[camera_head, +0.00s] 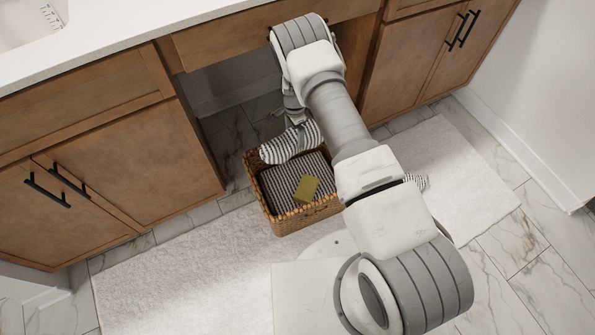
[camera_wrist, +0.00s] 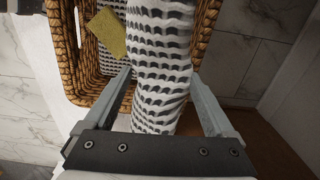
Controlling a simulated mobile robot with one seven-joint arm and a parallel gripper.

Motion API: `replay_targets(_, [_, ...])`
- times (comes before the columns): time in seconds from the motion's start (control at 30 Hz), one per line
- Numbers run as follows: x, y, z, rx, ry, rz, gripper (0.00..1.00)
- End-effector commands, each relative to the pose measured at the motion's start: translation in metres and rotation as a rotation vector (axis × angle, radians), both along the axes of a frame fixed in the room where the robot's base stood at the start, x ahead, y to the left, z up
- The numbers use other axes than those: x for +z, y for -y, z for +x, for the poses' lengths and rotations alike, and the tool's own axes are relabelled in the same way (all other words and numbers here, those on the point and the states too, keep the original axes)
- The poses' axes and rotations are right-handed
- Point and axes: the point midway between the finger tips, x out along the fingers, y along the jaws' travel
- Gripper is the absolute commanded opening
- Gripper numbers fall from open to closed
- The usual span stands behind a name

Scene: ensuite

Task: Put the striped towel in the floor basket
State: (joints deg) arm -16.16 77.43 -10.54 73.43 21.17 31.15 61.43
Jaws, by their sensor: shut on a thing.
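A rolled black-and-white striped towel (camera_head: 288,145) is held between the fingers of my gripper (camera_wrist: 161,82), over the back edge of the basket. In the wrist view the towel (camera_wrist: 158,60) runs lengthwise between both fingers, with the wicker basket (camera_wrist: 67,62) below it. In the head view the basket (camera_head: 290,223) stands on the floor rug. The held towel overlaps the basket's back rim in the picture; I cannot tell whether it touches. Inside the basket lies striped cloth (camera_head: 280,186) with an olive-yellow block (camera_head: 307,188) on top.
Another striped piece (camera_head: 420,182) lies on the white rug (camera_head: 170,262), partly hidden by my arm. Wooden cabinets (camera_head: 115,165) stand left and right of an open recess behind the basket. A countertop (camera_head: 150,22) overhangs. The rug left of the basket is clear.

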Motion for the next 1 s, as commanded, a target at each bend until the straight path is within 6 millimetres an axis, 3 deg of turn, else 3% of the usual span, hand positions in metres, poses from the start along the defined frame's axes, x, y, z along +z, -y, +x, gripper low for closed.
replay_targets(0.4, [-0.075, -0.005, -0.005, -0.091, 0.002, -0.008, 0.19])
replay_targets(0.67, [-0.096, -0.005, -0.004, -0.090, 0.003, -0.007, 0.19])
replay_targets(0.87, [-0.125, -0.005, -0.005, -0.089, 0.003, -0.008, 0.19])
replay_targets(1.0, [-0.126, -0.005, -0.004, -0.089, 0.005, -0.008, 0.19])
